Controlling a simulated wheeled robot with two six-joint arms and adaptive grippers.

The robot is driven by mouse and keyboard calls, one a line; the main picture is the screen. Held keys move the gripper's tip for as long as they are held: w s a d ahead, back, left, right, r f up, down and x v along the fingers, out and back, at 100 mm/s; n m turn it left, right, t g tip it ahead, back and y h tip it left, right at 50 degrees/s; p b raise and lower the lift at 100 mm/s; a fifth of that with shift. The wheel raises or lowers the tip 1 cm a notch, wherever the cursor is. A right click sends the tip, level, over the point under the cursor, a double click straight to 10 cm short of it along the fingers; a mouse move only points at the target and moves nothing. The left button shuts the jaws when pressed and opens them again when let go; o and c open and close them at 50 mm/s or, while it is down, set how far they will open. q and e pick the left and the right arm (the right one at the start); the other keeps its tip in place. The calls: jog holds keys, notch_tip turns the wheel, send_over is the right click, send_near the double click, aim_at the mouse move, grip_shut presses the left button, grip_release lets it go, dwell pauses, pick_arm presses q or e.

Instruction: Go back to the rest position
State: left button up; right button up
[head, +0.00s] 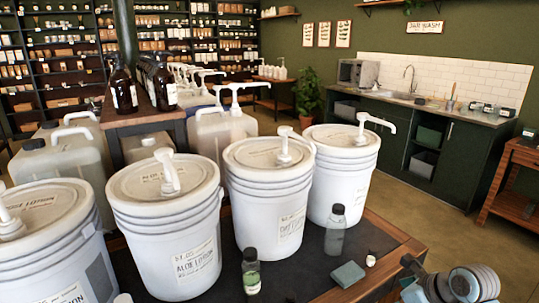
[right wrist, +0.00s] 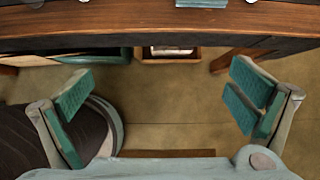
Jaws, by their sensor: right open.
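My right gripper (right wrist: 162,75) is open and empty in the right wrist view. Its two teal-padded fingers are wide apart over bare floor, just off the edge of the wooden table (right wrist: 120,22). In the head view, part of my right arm shows at the bottom right, beside the table's right edge and touching nothing I can make out. My left gripper is not in view. White pump buckets stand in a row on the table: one marked aloe lotion (head: 165,230), a middle one (head: 268,195) and a right one (head: 340,180). Another bucket (head: 45,245) is cut off at the left.
A clear bottle (head: 335,235), a small green-labelled bottle (head: 251,275), a teal sponge-like block (head: 348,274) and a small white item (head: 370,261) sit along the table's front. A sink counter (head: 440,108) and a wooden stand (head: 512,170) are at the right, with open floor between.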

jog(key=w+a+r+m+t+y, duration=0.6)
jog(key=w+m+t+y, duration=0.1)
jog(key=w+m, duration=0.15)
jog(key=d+f+m+t+h, duration=0.45)
jog(key=d+f+m, duration=0.3)
jog(key=m, duration=0.55)
jog(key=s+d+f+m+g+h, duration=0.2)
jog(key=s+f+m+h, duration=0.15)
jog(key=f, duration=0.45)
jog(key=s+d+f+m+g+h, duration=0.25)
jog(key=s+f+m, duration=0.2)
jog(key=f, duration=0.25)
jog(key=s+d+f+m+g+h, duration=0.1)
jog(key=s+d+f+m+h, duration=0.15)
jog(key=f+m, duration=0.4)
jog(key=s+a+f+m+g, duration=0.2)
jog(key=s+f+g, duration=0.2)
jog(key=s+f, duration=0.6)
jog(key=s+a+f+m+g, duration=0.25)
jog(key=s+f, duration=0.55)
jog(key=s, duration=0.5)
jog(key=s+a+f+g+y, duration=0.1)
jog(key=s+a+f+g, duration=0.1)
jog(key=s, duration=0.7)
jog(key=s+a+f+m+g, duration=0.1)
jog(key=s+a+g, duration=0.1)
jog(key=s, duration=0.7)
jog(key=shift+a+f+y, duration=0.35)
jog(key=shift+a+y, duration=0.05)
jog(key=shift+a, duration=0.45)
